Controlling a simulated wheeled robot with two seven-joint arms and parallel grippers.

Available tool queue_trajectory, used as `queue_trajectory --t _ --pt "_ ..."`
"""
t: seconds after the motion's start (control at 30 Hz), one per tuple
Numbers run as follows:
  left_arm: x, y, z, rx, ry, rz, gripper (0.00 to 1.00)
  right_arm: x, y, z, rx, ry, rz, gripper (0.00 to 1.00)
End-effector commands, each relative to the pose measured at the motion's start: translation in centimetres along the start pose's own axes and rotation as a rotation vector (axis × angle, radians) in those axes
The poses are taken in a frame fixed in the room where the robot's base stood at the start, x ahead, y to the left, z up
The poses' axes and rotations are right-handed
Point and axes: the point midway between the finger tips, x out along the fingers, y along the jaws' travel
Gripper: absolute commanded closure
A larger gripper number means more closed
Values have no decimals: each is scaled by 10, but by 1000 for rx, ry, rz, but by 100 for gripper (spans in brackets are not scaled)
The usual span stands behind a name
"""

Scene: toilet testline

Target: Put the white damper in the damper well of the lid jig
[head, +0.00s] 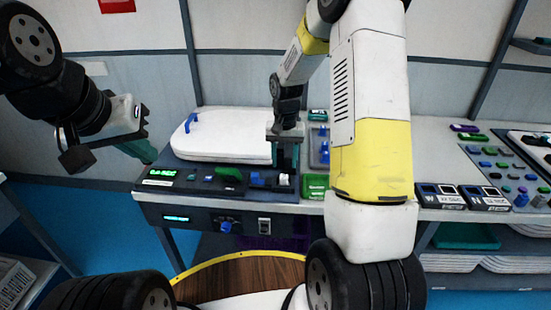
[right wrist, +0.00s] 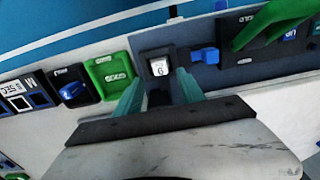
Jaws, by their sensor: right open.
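The lid jig (head: 215,192) is the dark panel at the front of the bench, with a white lid (head: 222,148) lying behind it. A small white piece, apparently the white damper (right wrist: 160,64), sits in a dark block at the jig's right end. It also shows small in the head view (head: 283,180). My right gripper (head: 285,170) is pointed down over it. In the right wrist view its teal fingers (right wrist: 159,84) are apart, one on each side of the white piece. Contact cannot be told. My left gripper (head: 138,143) hangs in the air at left, away from the jig; its finger gap is unclear.
A green handle-like part (right wrist: 265,22) and a blue part (right wrist: 205,55) sit on the jig beside the white piece. A green tray (right wrist: 108,76) and a blue part in a dark tray (right wrist: 73,90) lie on the other side. Labelled dark boxes (head: 440,196) stand on the bench at right.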

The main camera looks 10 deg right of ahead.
Motion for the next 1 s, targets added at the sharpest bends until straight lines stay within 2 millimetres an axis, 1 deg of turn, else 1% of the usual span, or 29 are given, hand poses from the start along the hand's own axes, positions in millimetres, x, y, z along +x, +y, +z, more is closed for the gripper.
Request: queue_trajectory --t 0.03,0.2,0.4,0.47,0.57,0.67,0.7,0.77,0.8,0.87,0.9,0.97,1.0 --pt "0 0 0 0 0 0 100 -13 0 -1 0 5 -1 54" --pt "0 0 0 0 0 0 100 -43 0 0 0 2 -1 54" --pt "0 0 0 0 0 0 100 -62 0 1 -3 3 -2 54" --pt "0 0 0 0 0 0 100 -72 1 4 -7 14 -8 54" --pt "0 0 0 0 0 0 100 -98 4 17 -28 50 -30 54" --pt "0 0 0 0 0 0 100 -136 9 41 -64 109 -62 54" --pt "0 0 0 0 0 0 100 -151 12 54 -80 135 -78 54" --pt "0 0 0 0 0 0 100 -171 16 73 -108 175 -100 54" --pt "0 0 0 0 0 0 100 -183 19 86 -125 202 -115 54" --pt "0 0 0 0 0 0 100 -199 23 106 -151 243 -135 54" --pt "0 0 0 0 0 0 100 -208 26 120 -168 270 -150 54" --pt "0 0 0 0 0 0 100 -219 30 142 -195 311 -169 54" --pt "0 0 0 0 0 0 100 -225 33 156 -212 339 -183 54"
